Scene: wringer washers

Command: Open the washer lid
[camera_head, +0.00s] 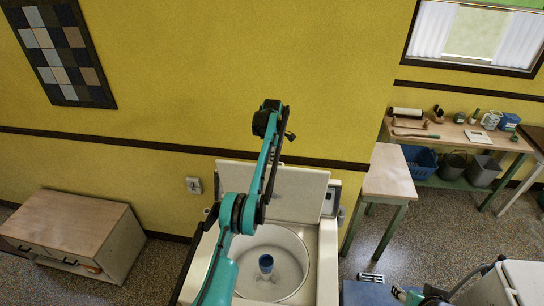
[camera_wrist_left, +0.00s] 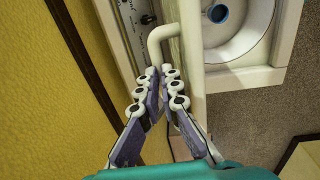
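The washer (camera_head: 327,262) stands against the yellow wall, its round white tub (camera_head: 290,275) uncovered. A blue-topped post (camera_head: 266,264) stands in the tub. The white lid (camera_head: 300,190) is raised, upright behind the tub. My left gripper (camera_head: 272,120) is above the lid near the wall, beyond the tub. In the left wrist view, its fingers (camera_wrist_left: 161,74) come together at the tips with nothing visible between them. They are beside the lid's edge (camera_wrist_left: 190,60) and below a bent white pipe (camera_wrist_left: 162,36); contact cannot be told. My right gripper is not clearly visible.
A low wooden cabinet (camera_head: 75,225) stands at the left. A narrow wooden table (camera_head: 389,175) is right of the washer. A workbench (camera_head: 465,135) with bottles and tools is farther right, bins beneath. Another white appliance (camera_head: 525,285) is at bottom right.

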